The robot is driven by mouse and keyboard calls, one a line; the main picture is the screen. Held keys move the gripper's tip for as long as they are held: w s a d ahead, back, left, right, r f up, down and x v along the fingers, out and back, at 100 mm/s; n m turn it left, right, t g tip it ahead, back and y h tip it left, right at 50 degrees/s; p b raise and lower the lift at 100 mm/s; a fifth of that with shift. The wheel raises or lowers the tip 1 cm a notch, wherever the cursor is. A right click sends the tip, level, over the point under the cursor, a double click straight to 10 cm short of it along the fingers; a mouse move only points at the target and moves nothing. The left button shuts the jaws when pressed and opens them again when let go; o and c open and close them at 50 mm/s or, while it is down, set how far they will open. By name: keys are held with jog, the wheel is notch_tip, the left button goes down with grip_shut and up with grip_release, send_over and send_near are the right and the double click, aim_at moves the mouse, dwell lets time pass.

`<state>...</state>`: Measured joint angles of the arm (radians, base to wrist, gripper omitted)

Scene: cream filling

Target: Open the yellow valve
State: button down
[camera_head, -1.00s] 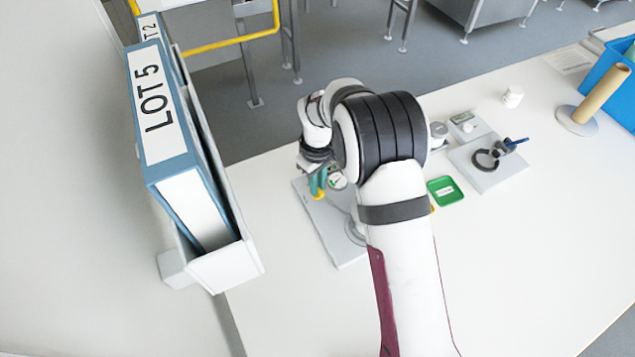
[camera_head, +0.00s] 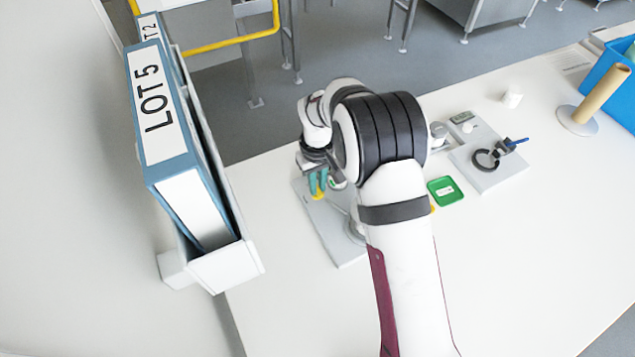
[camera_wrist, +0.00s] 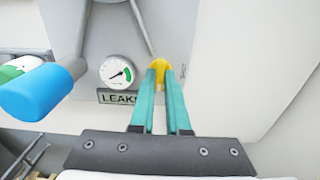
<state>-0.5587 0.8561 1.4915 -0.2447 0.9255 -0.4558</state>
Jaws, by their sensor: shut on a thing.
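The yellow valve (camera_wrist: 159,66) shows in the wrist view between the tips of my gripper's two teal fingers. My gripper (camera_wrist: 158,74) is shut on it. Only the far end of the valve shows past the fingertips. In the head view my gripper (camera_head: 318,182) is over the grey plate (camera_head: 338,247) on the table, with a bit of yellow between its fingers. My own arm covers much of that plate. A round gauge (camera_wrist: 118,72) with a green sector sits just left of the valve, above a label reading "LEAK" with its end cut off by a finger.
A blue-ended cylinder (camera_wrist: 38,92) lies left of the gauge in the wrist view. In the head view, a green tray (camera_head: 445,190) and a plate with a dark ring (camera_head: 486,158) are right of my arm. Binders (camera_head: 160,110) stand at the left. The front right table is clear.

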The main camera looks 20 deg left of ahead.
aim_at(318, 188)
jog(key=c, duration=0.9)
grip_release()
notch_tip(318, 188, up, 16)
jog(key=shift+f, duration=0.1)
